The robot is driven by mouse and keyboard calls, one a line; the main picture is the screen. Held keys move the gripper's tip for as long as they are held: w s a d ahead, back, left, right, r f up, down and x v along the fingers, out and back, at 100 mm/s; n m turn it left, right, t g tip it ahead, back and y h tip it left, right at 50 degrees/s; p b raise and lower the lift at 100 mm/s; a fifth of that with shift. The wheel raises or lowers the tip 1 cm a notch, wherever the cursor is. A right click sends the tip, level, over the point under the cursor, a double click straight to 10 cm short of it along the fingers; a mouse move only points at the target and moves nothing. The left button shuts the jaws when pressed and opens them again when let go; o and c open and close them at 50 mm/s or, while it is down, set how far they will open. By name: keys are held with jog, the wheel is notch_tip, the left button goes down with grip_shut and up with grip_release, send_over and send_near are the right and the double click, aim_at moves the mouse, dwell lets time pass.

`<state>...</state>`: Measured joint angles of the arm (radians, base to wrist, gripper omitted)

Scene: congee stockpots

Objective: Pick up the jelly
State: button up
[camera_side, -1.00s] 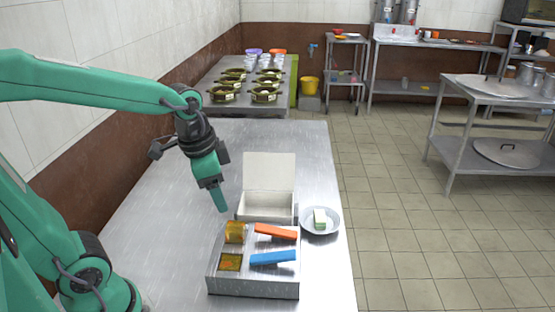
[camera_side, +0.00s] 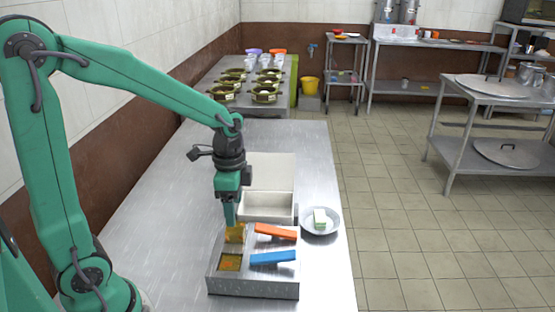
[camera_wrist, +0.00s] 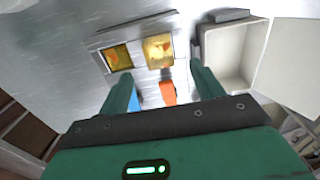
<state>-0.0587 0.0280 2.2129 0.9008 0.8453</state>
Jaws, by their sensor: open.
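A translucent amber block (camera_side: 235,236), which looks like the jelly, sits in the back left compartment of a metal tray (camera_side: 253,291). It also shows in the wrist view (camera_wrist: 158,50). A flatter amber square with orange patches (camera_side: 230,262) lies in the front left compartment, and also shows in the wrist view (camera_wrist: 117,57). My gripper (camera_side: 229,222) points down just above the back left block, close to its top. In the wrist view my gripper's fingers (camera_wrist: 161,70) are spread, with nothing between them. The side view does not show whether they touch the block.
An orange bar (camera_side: 275,232) and a blue bar (camera_side: 273,258) lie on the tray's right side. An open white box (camera_side: 266,213) with a raised lid stands just behind. A plate (camera_side: 332,229) with a pale green-and-white block (camera_side: 320,217) is at right. The table's left is clear.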

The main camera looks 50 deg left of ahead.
aim_at(236, 231)
jog(key=shift+f, duration=0.75)
jog(key=shift+f, duration=0.1)
jog(key=shift+s+f, duration=0.15)
jog(key=shift+f, duration=2.35)
jog(key=c, duration=1.1)
jog(key=shift+r, duration=0.1)
